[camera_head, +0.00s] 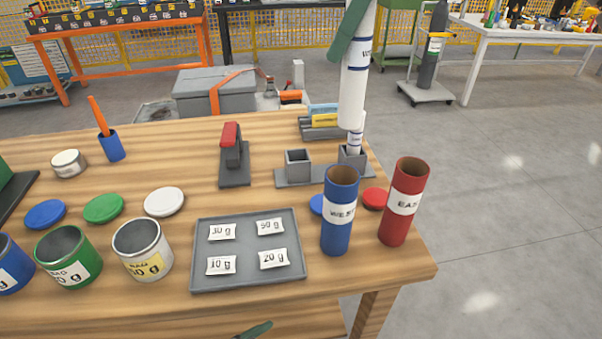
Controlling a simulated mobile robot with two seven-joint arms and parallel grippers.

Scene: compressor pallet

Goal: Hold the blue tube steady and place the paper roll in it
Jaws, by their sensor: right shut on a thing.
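The blue tube (337,232), with a white label starting "WE", stands upright and open-topped near the table's right front. A white paper roll (353,95) with blue bands and a "W" label hangs nearly upright above and slightly right of the tube in the picture, apart from it. My right gripper (350,35) is shut on its upper part, with a green finger showing; the roll's top is cut off. A green tip (255,329) at the bottom edge looks like my left gripper, mostly out of frame. No gripper touches the blue tube.
A red tube (399,229) stands close right of the blue one. Behind, another white roll (355,138) stands in a grey holder (298,167). A grey tray (205,279) with labelled packets lies to the left, beside cans and lids. The table's right edge is near.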

